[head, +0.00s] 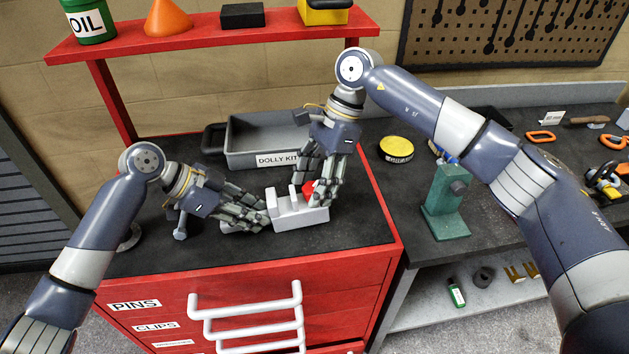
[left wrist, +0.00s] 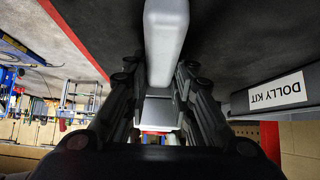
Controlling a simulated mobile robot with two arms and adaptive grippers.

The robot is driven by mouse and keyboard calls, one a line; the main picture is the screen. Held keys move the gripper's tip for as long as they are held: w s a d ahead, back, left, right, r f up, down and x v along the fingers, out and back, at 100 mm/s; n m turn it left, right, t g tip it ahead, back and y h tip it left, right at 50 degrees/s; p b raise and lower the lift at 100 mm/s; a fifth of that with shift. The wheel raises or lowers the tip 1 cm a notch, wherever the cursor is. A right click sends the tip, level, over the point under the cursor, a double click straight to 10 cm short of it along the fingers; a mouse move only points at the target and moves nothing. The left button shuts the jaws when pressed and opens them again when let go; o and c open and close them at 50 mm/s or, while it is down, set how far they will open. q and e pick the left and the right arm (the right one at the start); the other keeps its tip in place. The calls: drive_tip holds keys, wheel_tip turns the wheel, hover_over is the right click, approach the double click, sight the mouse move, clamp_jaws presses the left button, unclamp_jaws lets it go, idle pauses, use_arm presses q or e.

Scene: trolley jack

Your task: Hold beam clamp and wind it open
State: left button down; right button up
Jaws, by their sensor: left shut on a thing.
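The beam clamp (head: 300,211) is a light grey block with raised jaws on the black top of the red cabinet. A red part (head: 308,187) shows at its back. My left gripper (head: 262,214) is shut on the clamp's left side. In the left wrist view, a pale grey bar of the clamp (left wrist: 166,45) runs out from between the left fingers. My right gripper (head: 318,190) points down at the clamp's right end, its fingers beside the red part. The fingers hide much of that part, and I cannot tell whether they grip it.
A grey tray labelled DOLLY KIT (head: 240,148) stands behind the clamp. A yellow round tin (head: 396,149) is to the right. A red shelf (head: 215,35) stands over the back. A green vise-like tool (head: 446,205) stands on the neighbouring bench. The front cabinet top is clear.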

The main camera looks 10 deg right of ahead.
drive_tip(key=v, duration=1.2)
drive_tip(key=shift+w+f, duration=0.1)
